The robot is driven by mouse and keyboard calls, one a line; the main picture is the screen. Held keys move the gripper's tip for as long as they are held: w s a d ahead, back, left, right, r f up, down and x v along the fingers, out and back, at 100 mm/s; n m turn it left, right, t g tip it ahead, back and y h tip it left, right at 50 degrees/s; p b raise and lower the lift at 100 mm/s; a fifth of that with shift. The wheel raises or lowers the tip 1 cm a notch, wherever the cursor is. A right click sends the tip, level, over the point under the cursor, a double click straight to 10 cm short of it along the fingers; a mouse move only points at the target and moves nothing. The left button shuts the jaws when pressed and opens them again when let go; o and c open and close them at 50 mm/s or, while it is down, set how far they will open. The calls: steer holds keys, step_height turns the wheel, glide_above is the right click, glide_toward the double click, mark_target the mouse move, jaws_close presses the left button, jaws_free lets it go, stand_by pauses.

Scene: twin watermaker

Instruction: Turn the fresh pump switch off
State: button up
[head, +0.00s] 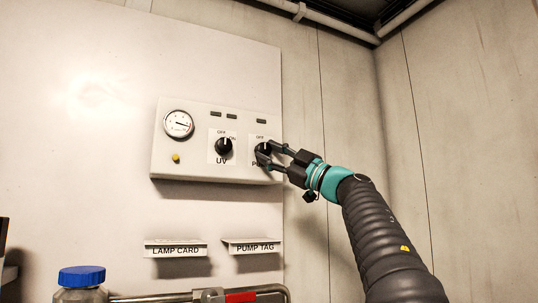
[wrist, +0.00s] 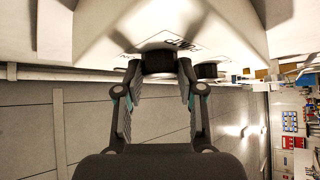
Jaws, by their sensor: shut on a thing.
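The pump switch (head: 264,147) is a round black knob on a white plate at the right end of a pale control box. "OFF" shows above it; the label below is mostly hidden by my gripper, with only a "P" showing. My gripper (head: 268,155) comes from the right and is shut on this knob. In the wrist view the dark knob (wrist: 158,62) sits between the two fingertips (wrist: 157,75). The knob's pointer direction cannot be told, as the fingers cover part of it.
The UV knob (head: 223,146) stands close to the left, free of my gripper. The box (head: 190,160) also carries a gauge (head: 179,124) and a yellow button (head: 176,158). Below are the lamp card holder (head: 176,250), pump tag holder (head: 251,247), a pipe and a blue-capped bottle (head: 81,280).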

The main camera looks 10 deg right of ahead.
stand_by(0.4)
steer(key=o, duration=1.1)
steer(key=shift+a, duration=0.1)
steer(key=shift+o, duration=0.2)
steer(key=shift+s, duration=0.1)
steer(key=shift+s+d+f, duration=0.15)
steer(key=shift+s+d, duration=0.05)
steer(key=shift+d, duration=0.15)
steer(key=v, duration=1.1)
steer(key=shift+f, duration=0.1)
